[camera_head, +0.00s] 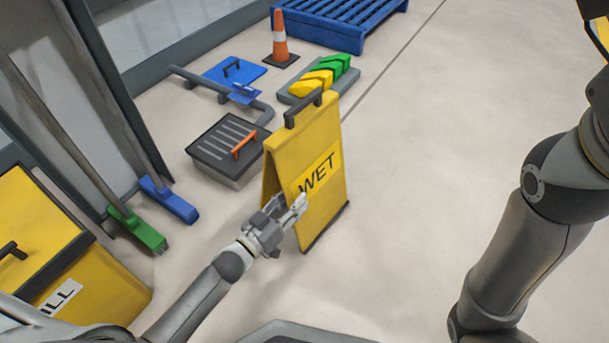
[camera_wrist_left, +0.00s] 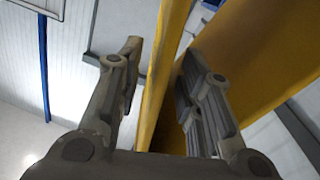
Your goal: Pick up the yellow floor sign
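The yellow floor sign (camera_head: 323,140) stands upright on the floor as an A-frame with a black handle on top and a "WET" label facing right. In the left wrist view, its yellow panel edge (camera_wrist_left: 170,50) shows up close. My left gripper (camera_head: 290,203) is at the near lower side of the sign. In the left wrist view, its two fingers (camera_wrist_left: 160,60) are spread, with part of a yellow panel between them and a gap on the left side. The sign hides part of the fingers' surroundings. My right arm shows at the right, but its gripper is out of view.
A dark grated box (camera_head: 222,150) with an orange handle sits behind the sign. An orange cone (camera_head: 280,42), a blue pallet (camera_head: 335,20) and a grey tray (camera_head: 345,82) lie farther back. Green (camera_head: 140,230) and blue (camera_head: 170,200) brooms and a yellow bin (camera_head: 110,290) stand left. Floor on the right is clear.

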